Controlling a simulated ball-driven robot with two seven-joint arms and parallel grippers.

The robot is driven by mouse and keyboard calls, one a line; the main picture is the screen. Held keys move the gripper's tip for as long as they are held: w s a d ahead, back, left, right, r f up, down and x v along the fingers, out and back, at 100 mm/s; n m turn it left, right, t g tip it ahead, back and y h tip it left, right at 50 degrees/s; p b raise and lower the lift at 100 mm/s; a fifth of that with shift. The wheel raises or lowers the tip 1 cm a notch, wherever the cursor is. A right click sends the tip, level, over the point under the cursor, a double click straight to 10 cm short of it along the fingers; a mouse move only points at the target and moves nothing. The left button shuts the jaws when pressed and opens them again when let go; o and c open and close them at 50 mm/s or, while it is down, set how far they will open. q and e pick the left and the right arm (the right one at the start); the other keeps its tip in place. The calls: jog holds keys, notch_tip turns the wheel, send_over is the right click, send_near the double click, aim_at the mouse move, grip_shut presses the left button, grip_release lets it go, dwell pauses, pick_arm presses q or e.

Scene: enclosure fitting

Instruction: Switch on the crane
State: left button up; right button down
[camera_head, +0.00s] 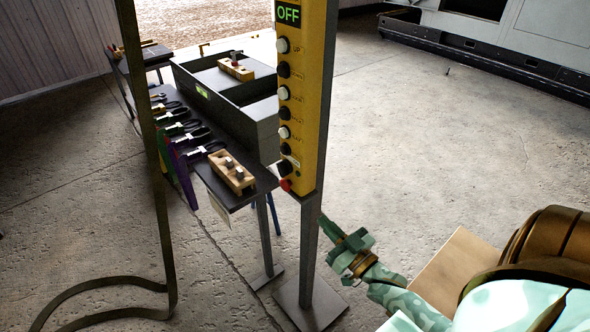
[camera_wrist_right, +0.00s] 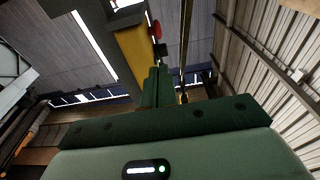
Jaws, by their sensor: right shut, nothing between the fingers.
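The yellow crane control panel (camera_head: 299,140) stands upright on a grey post. Its display (camera_head: 288,13) reads OFF in green. A column of white and black buttons (camera_head: 284,93) runs down its face, with a red button (camera_head: 285,185) at the bottom. My right gripper (camera_head: 331,229) is shut and empty, below and to the right of the panel, apart from the red button. In the right wrist view, my gripper's fingers (camera_wrist_right: 155,88) point up toward the yellow panel (camera_wrist_right: 134,55), and a red button (camera_wrist_right: 157,29) shows at its edge. My left gripper is not in view.
The post (camera_head: 308,255) stands on a flat base plate. A dark table (camera_head: 262,183) left of the panel holds a grey bin (camera_head: 226,117), several hand tools and a wooden block (camera_head: 232,173).

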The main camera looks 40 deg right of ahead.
jog(key=shift+t+y, duration=0.4)
jog(key=shift+t, duration=0.3)
notch_tip(320, 180, up, 5)
jog(key=shift+w, duration=0.1)
send_near(283, 169)
jog(key=r, duration=0.1)
jog(key=w+r, duration=0.2)
jog(key=shift+a+r, duration=0.15)
jog(key=shift+r, duration=0.2)
jog(key=shift+w+a+f+b, duration=0.15)
jog(key=shift+w+f, duration=0.2)
jog(key=shift+w, duration=0.25)
jog(key=shift+w+d+f+b, duration=0.1)
jog(key=shift+w+f, duration=0.25)
jog(key=shift+w, duration=0.25)
jog(key=shift+w+a+f+b, duration=0.15)
jog(key=shift+w+f, duration=0.2)
jog(key=shift+w, duration=0.25)
